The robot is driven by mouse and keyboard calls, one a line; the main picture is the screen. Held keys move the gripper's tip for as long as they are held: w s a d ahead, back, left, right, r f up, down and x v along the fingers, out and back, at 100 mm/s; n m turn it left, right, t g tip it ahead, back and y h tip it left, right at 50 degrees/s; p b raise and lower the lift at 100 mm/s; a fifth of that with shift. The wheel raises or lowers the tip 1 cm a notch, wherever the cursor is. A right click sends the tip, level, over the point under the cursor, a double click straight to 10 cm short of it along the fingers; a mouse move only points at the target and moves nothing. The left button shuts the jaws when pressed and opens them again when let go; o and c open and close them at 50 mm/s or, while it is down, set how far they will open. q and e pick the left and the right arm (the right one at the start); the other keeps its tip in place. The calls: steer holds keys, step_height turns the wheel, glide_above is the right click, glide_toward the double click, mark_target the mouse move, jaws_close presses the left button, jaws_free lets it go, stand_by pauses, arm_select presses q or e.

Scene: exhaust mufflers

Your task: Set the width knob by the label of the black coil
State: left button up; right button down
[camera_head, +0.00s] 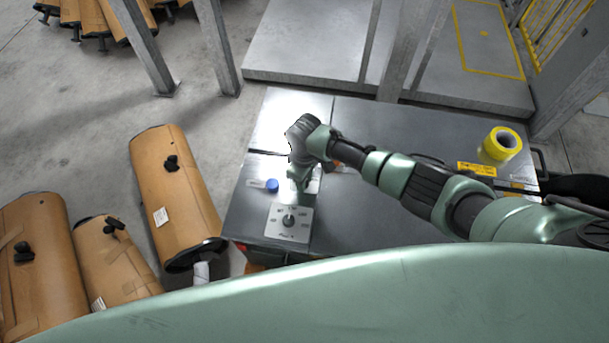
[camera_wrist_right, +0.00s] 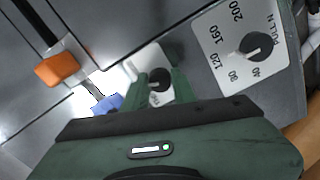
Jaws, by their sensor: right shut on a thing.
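My right gripper (camera_head: 299,182) reaches down over the grey machine top (camera_head: 355,213). In the right wrist view its fingers (camera_wrist_right: 160,88) are shut on a small black knob (camera_wrist_right: 158,86) on a pale plate (camera_wrist_right: 142,62); its label cannot be read, so I cannot confirm it is the width knob. Beside it is a larger dial plate (camera_wrist_right: 216,43) marked PULL N with its own black knob (camera_wrist_right: 257,46); this dial also shows in the head view (camera_head: 289,221). No black coil can be made out. My left gripper is not in view.
A blue button (camera_head: 272,185) stands left of my right gripper. A yellow roll (camera_head: 500,144) stands at the top's right end. An orange block (camera_wrist_right: 57,68) shows in the wrist view. Brown wrapped mufflers (camera_head: 180,200) lie on the floor at left. Metal posts (camera_head: 215,45) rise behind.

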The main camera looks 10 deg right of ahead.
steer(key=shift+r+m+p, duration=0.1)
steer(key=shift+m+p, duration=1)
steer(key=shift+m, duration=1.2)
steer(key=shift+w, duration=0.1)
steer(key=c, duration=1.1)
jaws_free()
steer(key=shift+c, duration=0.2)
step_height(320, 180, up, 8)
steer(key=shift+f, duration=0.1)
